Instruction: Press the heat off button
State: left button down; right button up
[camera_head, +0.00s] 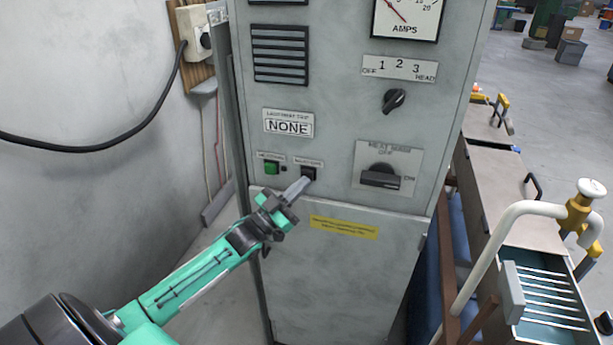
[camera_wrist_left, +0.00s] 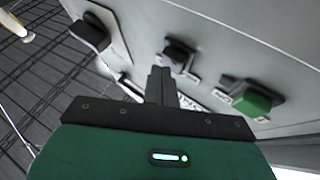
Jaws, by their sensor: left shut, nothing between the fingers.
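A grey control cabinet (camera_head: 335,80) has a green button (camera_head: 271,168) and a dark button (camera_head: 309,172) side by side. Their small labels are too blurred to read, so I cannot tell for certain which is heat off. My left gripper (camera_head: 303,184) is shut and empty, its tips just below the dark button. In the left wrist view the closed fingers (camera_wrist_left: 161,82) point toward the dark button (camera_wrist_left: 179,56), with the green button (camera_wrist_left: 251,101) to the right. I cannot tell whether the tips touch the dark button. My right gripper is out of view.
A large rotary switch (camera_head: 381,177) sits right of the buttons, with a smaller knob (camera_head: 394,101) above it. A black cable (camera_head: 100,149) hangs along the left wall. A workbench with an open drawer (camera_head: 545,300) stands at the right.

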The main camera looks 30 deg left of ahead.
pick_arm(q)
jog(key=shift+s+d, duration=0.15)
jog(key=shift+s, duration=0.35)
jog(key=s+p, duration=0.1)
jog(key=s, duration=0.1)
jog(key=s+d+p, duration=0.1)
jog(key=s, duration=0.1)
jog(key=shift+s+d, duration=0.2)
jog(key=shift+s, duration=0.2)
dwell(0.6)
